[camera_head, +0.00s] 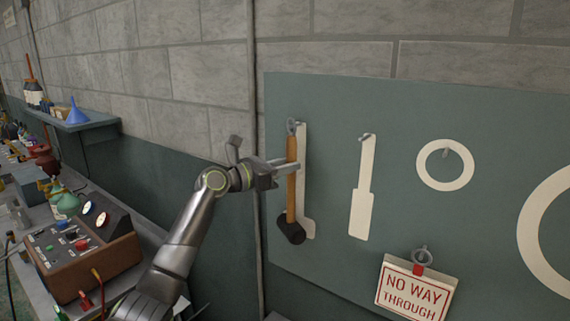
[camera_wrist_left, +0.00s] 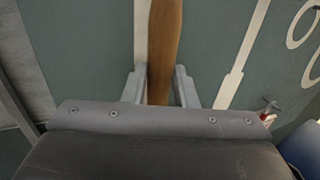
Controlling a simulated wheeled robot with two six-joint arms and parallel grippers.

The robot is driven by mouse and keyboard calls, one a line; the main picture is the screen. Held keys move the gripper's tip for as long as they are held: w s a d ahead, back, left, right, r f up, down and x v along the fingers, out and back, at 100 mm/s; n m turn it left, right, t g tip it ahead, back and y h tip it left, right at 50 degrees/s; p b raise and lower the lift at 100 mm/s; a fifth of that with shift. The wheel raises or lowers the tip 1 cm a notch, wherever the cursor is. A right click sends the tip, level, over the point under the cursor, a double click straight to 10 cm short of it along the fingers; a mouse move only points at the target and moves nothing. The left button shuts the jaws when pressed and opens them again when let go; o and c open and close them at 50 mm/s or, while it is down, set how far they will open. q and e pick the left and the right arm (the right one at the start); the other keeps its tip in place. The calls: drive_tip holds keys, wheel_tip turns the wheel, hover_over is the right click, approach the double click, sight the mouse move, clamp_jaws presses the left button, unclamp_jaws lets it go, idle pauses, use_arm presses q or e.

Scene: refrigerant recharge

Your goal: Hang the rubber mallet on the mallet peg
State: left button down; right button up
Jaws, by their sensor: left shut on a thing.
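The rubber mallet (camera_head: 291,194) hangs upright with its wooden handle up and its black head (camera_head: 291,231) low, in front of a white mallet outline (camera_head: 304,190) on the green board. A small grey loop (camera_head: 291,126) at the top of the handle is at the mallet peg (camera_head: 300,124); I cannot tell whether the loop is around the peg. My left gripper (camera_head: 287,167) is shut on the upper handle. In the left wrist view, the handle (camera_wrist_left: 165,45) stands between the two fingers (camera_wrist_left: 160,87). My right gripper is out of view.
To the right, the board (camera_head: 400,120) carries an empty wrench-like outline (camera_head: 362,190), a ring outline (camera_head: 445,165) with a peg, and a hanging NO WAY THROUGH sign (camera_head: 416,290). At left, a bench holds a brown control box (camera_head: 85,255), and a shelf (camera_head: 75,122) holds a blue funnel (camera_head: 76,112).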

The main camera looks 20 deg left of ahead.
use_arm(q)
drive_tip(key=shift+w, duration=0.15)
idle(0.4)
drive_tip(key=shift+w+f, duration=0.25)
drive_tip(key=shift+p, duration=0.35)
drive_tip(key=shift+f, duration=0.15)
idle(0.4)
drive_tip(key=shift+p, duration=0.6)
idle(0.5)
